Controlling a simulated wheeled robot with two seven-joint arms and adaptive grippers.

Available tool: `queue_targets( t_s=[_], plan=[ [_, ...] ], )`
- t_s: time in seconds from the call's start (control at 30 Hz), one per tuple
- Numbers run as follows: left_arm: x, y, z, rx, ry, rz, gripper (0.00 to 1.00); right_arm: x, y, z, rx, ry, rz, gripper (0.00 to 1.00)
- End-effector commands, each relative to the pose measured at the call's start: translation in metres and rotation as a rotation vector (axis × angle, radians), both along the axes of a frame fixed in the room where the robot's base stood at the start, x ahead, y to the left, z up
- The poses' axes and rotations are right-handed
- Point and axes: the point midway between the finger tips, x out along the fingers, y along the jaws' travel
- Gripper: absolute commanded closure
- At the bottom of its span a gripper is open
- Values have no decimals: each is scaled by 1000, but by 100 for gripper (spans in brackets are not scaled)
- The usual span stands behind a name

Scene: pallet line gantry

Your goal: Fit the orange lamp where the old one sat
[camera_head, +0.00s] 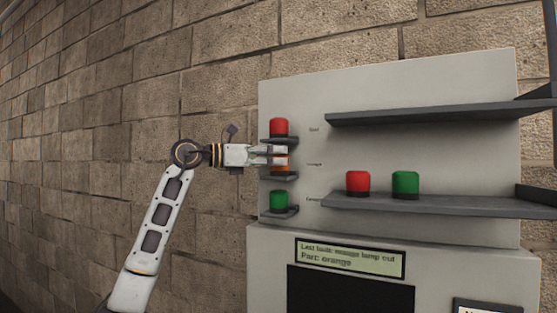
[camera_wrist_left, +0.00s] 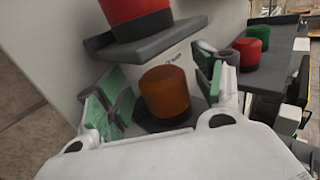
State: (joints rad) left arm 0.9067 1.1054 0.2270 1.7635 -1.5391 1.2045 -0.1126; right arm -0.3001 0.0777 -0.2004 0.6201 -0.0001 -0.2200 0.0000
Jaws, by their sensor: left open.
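The orange lamp (camera_wrist_left: 165,91) stands upright on a small dark bracket (camera_wrist_left: 150,124) in the left wrist view. It lies between the green-padded fingers of my left gripper (camera_wrist_left: 157,88), which are open with gaps on both sides. In the head view my left gripper (camera_head: 283,155) reaches in from the left, level with the middle bracket, and partly hides the orange lamp (camera_head: 281,167). A red lamp (camera_head: 279,127) sits on the bracket above, and a green lamp (camera_head: 279,200) on the one below. My right gripper is not in view.
A lower shelf (camera_head: 430,203) to the right holds a red lamp (camera_head: 358,182) and a green lamp (camera_head: 405,183). The upper shelf (camera_head: 430,113) looks empty. A display (camera_head: 350,257) below reads "orange lamp out" and "Part: orange". The upper bracket (camera_wrist_left: 150,45) is close above the fingers.

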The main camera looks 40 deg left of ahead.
Motion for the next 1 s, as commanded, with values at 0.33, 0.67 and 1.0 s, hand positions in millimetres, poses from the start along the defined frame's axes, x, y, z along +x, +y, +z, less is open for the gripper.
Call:
queue_targets(
  t_s=[0.33,0.67,1.0],
  plan=[
    [-33,17,-3,1,0,2,32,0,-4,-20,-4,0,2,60],
    [-64,34,-3,0,-1,2,32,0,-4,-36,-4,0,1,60],
    [-88,46,-2,0,0,1,32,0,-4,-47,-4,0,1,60]
  ],
)
